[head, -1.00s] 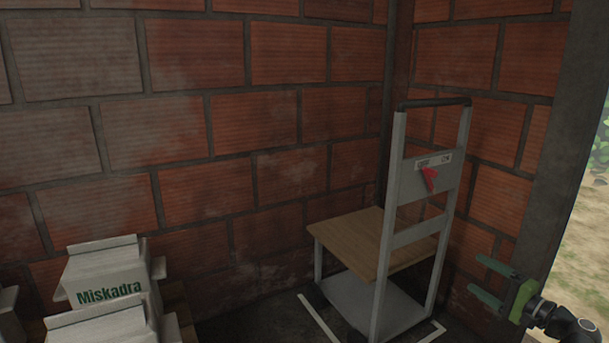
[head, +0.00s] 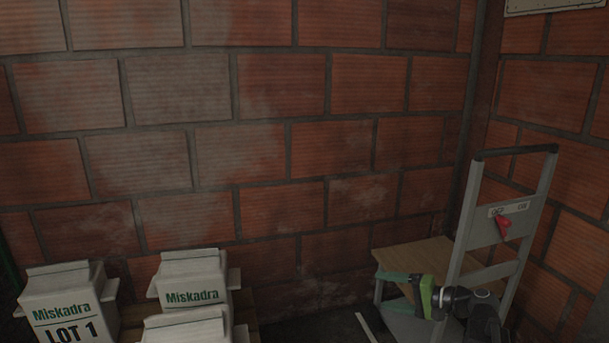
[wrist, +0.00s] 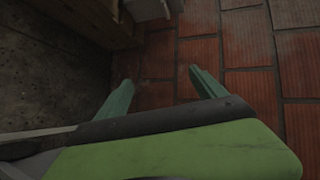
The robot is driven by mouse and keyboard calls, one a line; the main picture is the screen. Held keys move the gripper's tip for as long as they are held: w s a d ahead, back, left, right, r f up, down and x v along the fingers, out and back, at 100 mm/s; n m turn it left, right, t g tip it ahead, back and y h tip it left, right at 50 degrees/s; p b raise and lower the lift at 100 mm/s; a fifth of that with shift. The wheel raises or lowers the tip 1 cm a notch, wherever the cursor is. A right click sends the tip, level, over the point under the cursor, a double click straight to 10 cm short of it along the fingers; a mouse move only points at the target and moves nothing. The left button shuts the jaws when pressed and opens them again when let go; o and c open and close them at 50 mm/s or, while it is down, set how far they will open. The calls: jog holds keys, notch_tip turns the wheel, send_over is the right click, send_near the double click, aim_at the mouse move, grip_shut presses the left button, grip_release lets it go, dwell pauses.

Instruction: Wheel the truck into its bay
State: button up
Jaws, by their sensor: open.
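The truck is a grey upright frame (head: 463,215) with a black top handle (head: 515,152). A red lever (head: 503,227) sits on its crosspiece. A wooden board (head: 440,256) shows at the left of the frame, at mid height. The truck stands upright near the wall corner. A white floor line (head: 369,326) marks part of the bay, left of the truck; the rest is hidden or out of frame. My gripper (head: 384,291) is open and empty, in front of the truck in the picture. The wrist view shows its green fingers apart (wrist: 160,80), with nothing between them.
White Miskadra sacks (head: 190,280) stand at the lower left, some on wood. A brick wall (head: 260,150) closes the back and right. Dark floor (head: 310,328) shows between the sacks and the line.

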jog(key=s+a+f+n+g+h+p, duration=0.3)
jog(key=s+a+g, duration=0.1)
jog(key=a, duration=0.5)
jog(key=s+a+f+n+g+h+p, duration=0.3)
jog(key=s+a+g+p, duration=0.1)
jog(key=a, duration=0.6)
jog(key=s+d+n+h+p, duration=0.1)
jog(key=s+d+h+p, duration=0.15)
jog(key=d+h, duration=0.6)
notch_tip(320, 180, up, 36)
jog(key=d+y+p, duration=0.1)
jog(key=y+p, duration=0.2)
jog(key=p, duration=3.2)
jog(key=shift+s+d+f+g, duration=0.25)
jog(key=shift+d+g, duration=0.15)
